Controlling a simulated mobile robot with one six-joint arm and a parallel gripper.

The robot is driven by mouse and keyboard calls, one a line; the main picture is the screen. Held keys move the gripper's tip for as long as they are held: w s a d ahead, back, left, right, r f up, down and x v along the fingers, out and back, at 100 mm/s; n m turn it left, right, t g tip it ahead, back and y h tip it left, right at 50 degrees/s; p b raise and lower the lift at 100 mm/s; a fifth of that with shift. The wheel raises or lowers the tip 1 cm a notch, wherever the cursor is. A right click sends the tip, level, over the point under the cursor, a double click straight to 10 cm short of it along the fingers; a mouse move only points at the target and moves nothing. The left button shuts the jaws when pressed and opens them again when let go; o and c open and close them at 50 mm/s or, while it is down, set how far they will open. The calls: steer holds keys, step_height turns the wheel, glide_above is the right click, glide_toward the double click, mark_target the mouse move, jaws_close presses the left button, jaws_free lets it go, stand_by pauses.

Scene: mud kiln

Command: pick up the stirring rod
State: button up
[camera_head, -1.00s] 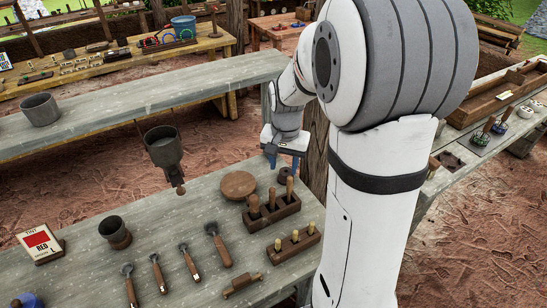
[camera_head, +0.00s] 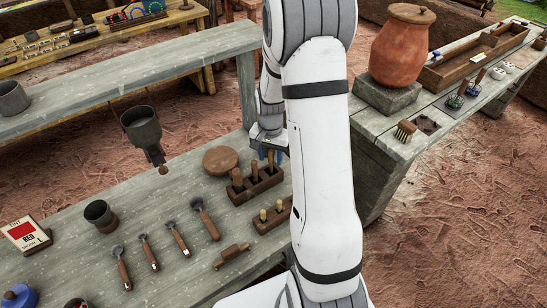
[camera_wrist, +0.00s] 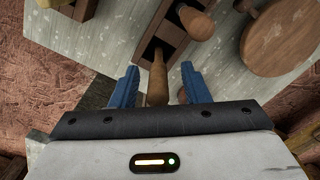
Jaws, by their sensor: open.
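A dark wooden rack (camera_head: 262,190) stands on the near grey bench with several upright wooden handles in it. In the wrist view, a tan wooden rod handle (camera_wrist: 157,78) at the rack's end lies between my two blue fingers; it fits the stirring rod, though the name cannot be confirmed. Another rounded handle (camera_wrist: 195,23) stands beyond it in the rack (camera_wrist: 168,38). My gripper (camera_wrist: 159,84) is open, with a finger on each side of the handle and visible gaps. In the head view, my gripper (camera_head: 270,154) is at the rack's far end, partly hidden by my arm.
A round wooden disc (camera_head: 220,160) lies beside the rack. A second small rack (camera_head: 272,215) with pegs stands in front. Several handled tools, a dark cup (camera_head: 100,215) and a tint box (camera_head: 26,234) are to the left. A clay jar (camera_head: 402,45) stands on the right bench.

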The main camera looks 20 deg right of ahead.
steer(key=shift+c, duration=0.4)
jaws_close()
